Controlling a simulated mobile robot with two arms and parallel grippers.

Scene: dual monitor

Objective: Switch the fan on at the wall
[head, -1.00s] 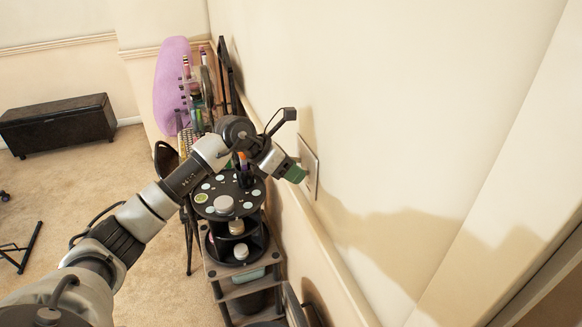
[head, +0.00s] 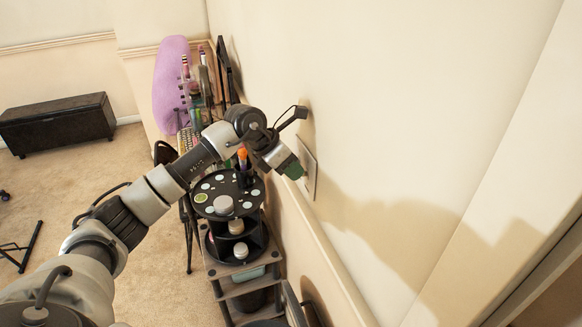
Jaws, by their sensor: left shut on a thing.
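A pale switch plate (head: 308,168) is on the wall to the right, seen nearly edge-on. My left gripper (head: 292,168) is at the plate's left edge, with its green fingertip end pointing at it. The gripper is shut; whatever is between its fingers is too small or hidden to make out. I cannot tell whether the tip touches the plate. The switch's own face is not clear from this angle. No fan can be made out. My right gripper is not in view.
A black round tiered organizer (head: 228,196) stands on a shelf cart (head: 238,272) below my left arm. A purple cushion-like thing (head: 172,82) is behind. A dark bench (head: 58,124) is at the far left. The carpet (head: 150,255) between is mostly clear.

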